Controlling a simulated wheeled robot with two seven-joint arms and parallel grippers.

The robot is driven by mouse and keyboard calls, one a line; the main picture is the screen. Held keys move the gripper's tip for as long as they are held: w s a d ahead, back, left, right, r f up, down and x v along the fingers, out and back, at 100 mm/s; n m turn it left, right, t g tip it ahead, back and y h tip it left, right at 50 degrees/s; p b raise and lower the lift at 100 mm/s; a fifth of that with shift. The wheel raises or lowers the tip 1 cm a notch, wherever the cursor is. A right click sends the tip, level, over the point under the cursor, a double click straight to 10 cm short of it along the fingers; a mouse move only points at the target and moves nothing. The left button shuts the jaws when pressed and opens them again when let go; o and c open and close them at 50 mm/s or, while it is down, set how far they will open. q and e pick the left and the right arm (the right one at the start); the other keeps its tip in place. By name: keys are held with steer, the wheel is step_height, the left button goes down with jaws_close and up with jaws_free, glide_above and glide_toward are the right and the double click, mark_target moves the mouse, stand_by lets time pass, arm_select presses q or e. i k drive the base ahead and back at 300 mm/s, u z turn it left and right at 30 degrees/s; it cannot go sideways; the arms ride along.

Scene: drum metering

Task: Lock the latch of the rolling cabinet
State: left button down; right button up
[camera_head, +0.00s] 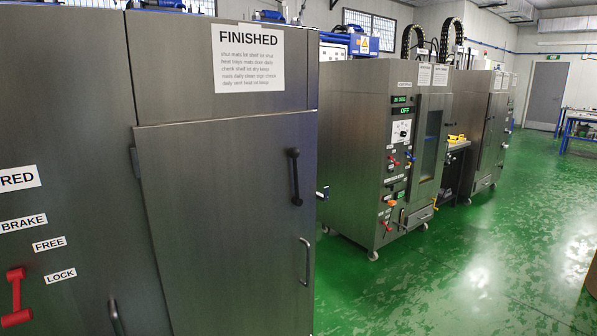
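A large grey metal cabinet with a "FINISHED" sign (249,58) fills the left and middle of the head view. Its door (220,225) looks closed. A black lever-like handle (295,177) stands upright near the door's right edge and may be the latch. A silver pull handle (307,262) is below it. At the far left, a red lever (15,298) sits beside the labels BRAKE, FREE and LOCK (60,275). The cabinet's base is out of view, so I cannot see whether it has wheels. Neither of my grippers is in view.
A grey machine on casters (375,150), with an OFF display and coloured levers, stands to the right. More machines (480,130) stand behind it. The green floor (460,270) is open at right. A blue table (580,125) is at the far right.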

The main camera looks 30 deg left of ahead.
mark_target(294, 153)
steer(key=k, duration=0.55)
steer(key=u, duration=0.6)
steer(key=i, duration=1.3)
steer(key=z, duration=0.6)
